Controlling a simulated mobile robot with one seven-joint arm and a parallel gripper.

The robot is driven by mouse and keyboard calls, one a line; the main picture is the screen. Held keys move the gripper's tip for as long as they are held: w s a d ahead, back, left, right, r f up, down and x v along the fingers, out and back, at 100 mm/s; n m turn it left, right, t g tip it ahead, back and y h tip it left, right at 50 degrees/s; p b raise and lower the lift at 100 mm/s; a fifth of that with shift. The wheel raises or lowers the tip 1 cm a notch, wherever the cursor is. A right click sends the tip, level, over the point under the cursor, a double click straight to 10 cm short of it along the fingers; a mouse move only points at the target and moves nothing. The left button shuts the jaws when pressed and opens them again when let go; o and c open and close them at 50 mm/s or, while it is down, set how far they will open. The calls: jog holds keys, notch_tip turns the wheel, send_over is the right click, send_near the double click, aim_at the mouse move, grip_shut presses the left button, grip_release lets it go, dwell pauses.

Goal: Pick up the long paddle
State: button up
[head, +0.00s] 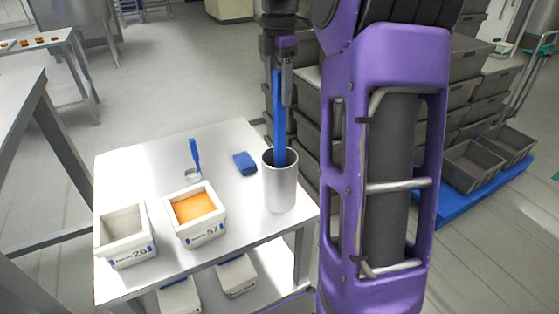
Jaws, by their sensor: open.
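The long paddle (279,120) is blue and stands upright in a tall metal cylinder (281,190) at the right side of the steel table. Its lower end is hidden inside the cylinder. My gripper (287,88) is at the paddle's upper part, pointing down, with a finger seen just right of the shaft. The jaws are open. I cannot tell whether a finger touches the paddle, and the far finger is hidden.
On the table (125,170) are a white bin with orange contents (208,230), a white bin marked 26 (133,252), a small metal cup with a blue-handled tool (196,157) and a blue block (245,163).

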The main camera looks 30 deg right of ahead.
jog(key=shift+f, duration=0.1)
jog(key=shift+c, duration=0.3)
grip_shut()
